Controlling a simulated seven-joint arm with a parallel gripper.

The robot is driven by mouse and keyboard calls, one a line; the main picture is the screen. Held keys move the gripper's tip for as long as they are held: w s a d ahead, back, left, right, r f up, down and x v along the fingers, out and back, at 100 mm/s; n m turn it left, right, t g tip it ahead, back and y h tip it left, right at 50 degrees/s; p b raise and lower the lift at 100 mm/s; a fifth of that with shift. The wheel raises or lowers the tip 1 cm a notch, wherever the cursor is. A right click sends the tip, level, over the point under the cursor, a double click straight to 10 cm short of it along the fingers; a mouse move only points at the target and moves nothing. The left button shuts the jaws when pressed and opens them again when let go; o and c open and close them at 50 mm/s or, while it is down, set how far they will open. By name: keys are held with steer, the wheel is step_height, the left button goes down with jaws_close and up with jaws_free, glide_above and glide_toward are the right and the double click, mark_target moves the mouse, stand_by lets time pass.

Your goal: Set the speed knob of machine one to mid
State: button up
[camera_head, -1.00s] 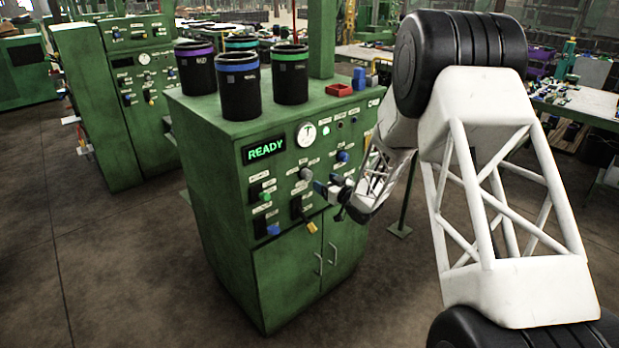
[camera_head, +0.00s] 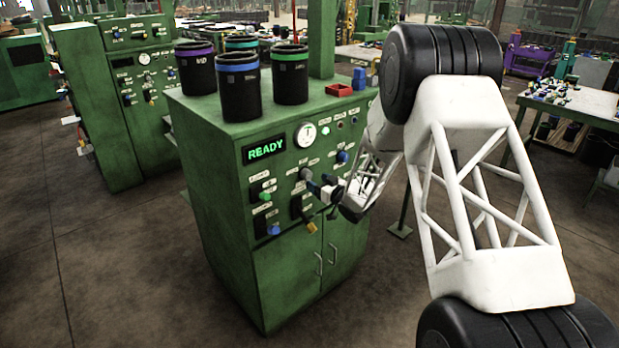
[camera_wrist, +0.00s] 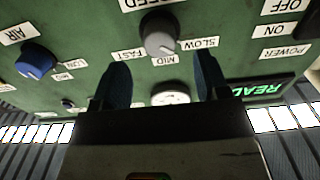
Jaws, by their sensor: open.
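Machine one's green cabinet (camera_head: 215,180) carries a lit READY display and a panel of knobs and switches. The grey speed knob (camera_wrist: 160,38) shows in the wrist view under a partly cut SPEED label, with FAST, MID (camera_wrist: 165,61) and SLOW labels around it. Its pointer seems to lie toward the SLOW side of MID, but I cannot tell exactly. In the head view the speed knob (camera_head: 306,173) is small, beside my gripper. My gripper (camera_wrist: 160,62) is open and empty, its dark fingers spread on either side of the knob's line, short of the knob and apart from it.
A blue AIR knob (camera_wrist: 37,61) sits left of the speed knob in the wrist view. A round gauge (camera_head: 306,134) is higher on the panel. Several black sleeves with coloured bands (camera_head: 238,90) and a red tray (camera_head: 339,90) stand on the cabinet top.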

mark_target(309, 176)
steer(key=shift+x, duration=2.6)
steer(key=shift+c, duration=0.4)
steer(key=c, duration=0.8)
steer(key=shift+c, duration=0.2)
steer(key=shift+m, duration=0.5)
steer(key=m, duration=0.8)
steer(key=shift+m, duration=0.4)
